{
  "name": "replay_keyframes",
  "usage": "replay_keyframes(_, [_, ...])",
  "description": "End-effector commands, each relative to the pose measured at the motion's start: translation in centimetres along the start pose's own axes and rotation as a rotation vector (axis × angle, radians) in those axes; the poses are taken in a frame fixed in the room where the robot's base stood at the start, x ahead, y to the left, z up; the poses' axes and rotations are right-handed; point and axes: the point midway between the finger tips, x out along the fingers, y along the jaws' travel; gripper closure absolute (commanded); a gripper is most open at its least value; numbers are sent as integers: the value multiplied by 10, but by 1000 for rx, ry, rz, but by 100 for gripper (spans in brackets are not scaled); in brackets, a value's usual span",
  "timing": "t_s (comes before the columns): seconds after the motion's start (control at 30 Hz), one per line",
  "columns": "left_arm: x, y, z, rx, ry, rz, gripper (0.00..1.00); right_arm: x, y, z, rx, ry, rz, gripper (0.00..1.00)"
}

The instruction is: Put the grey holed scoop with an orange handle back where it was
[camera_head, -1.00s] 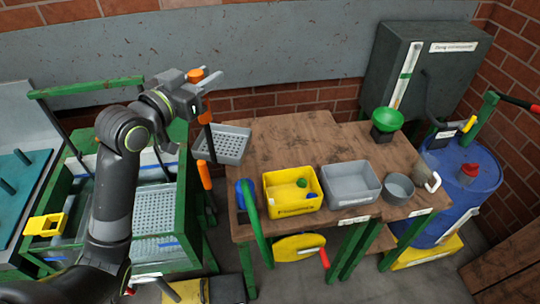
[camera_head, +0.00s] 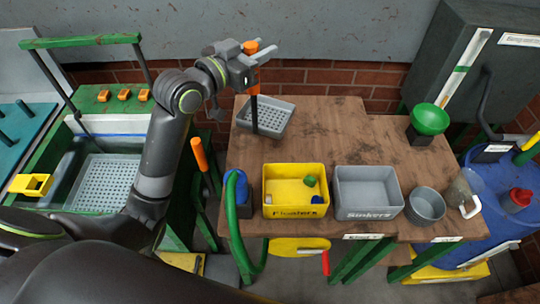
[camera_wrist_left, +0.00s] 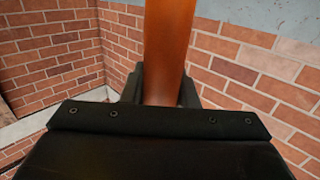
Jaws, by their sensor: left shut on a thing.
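The grey holed scoop (camera_head: 268,116) is held upright by its orange handle, with its dark shaft running down to the perforated grey pan. My left gripper (camera_head: 262,56) is shut on the orange handle, which also fills the upper middle of the left wrist view (camera_wrist_left: 168,50). The pan appears over the back left part of the wooden table (camera_head: 330,135); whether it touches the wood I cannot tell. My right gripper is not in view.
A second orange handle (camera_head: 199,153) stands left of the table. A yellow bin (camera_head: 295,211), a grey bin (camera_head: 368,213) and a round grey container (camera_head: 426,205) line the table front. A green funnel (camera_head: 430,119) stands at the right. A green-framed tank (camera_head: 60,205) is left.

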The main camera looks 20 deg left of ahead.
Motion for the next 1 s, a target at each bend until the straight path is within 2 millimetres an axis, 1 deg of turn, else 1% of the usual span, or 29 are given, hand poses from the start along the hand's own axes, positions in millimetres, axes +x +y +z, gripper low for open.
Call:
replay_keyframes(0.03, [1, 0, 16, -2, 1, 0, 100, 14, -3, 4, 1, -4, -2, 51])
replay_keyframes(0.07, [1, 0, 23, -2, 0, 0, 100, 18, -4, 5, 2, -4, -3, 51])
replay_keyframes(0.23, [1, 0, 46, 0, 2, -1, 100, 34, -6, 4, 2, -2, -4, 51])
replay_keyframes(0.37, [2, 0, 57, -1, 0, -1, 100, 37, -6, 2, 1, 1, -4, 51])
replay_keyframes(0.6, [3, 0, 99, -5, -2, -2, 100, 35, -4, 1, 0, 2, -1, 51])
replay_keyframes(0.77, [4, 0, 114, -2, 1, -1, 100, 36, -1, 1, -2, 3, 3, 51])
replay_keyframes(0.9, [4, 0, 134, -4, -2, -2, 100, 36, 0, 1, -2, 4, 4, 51])
replay_keyframes(1.0, [5, 1, 146, -3, 0, -1, 100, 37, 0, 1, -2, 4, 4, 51])
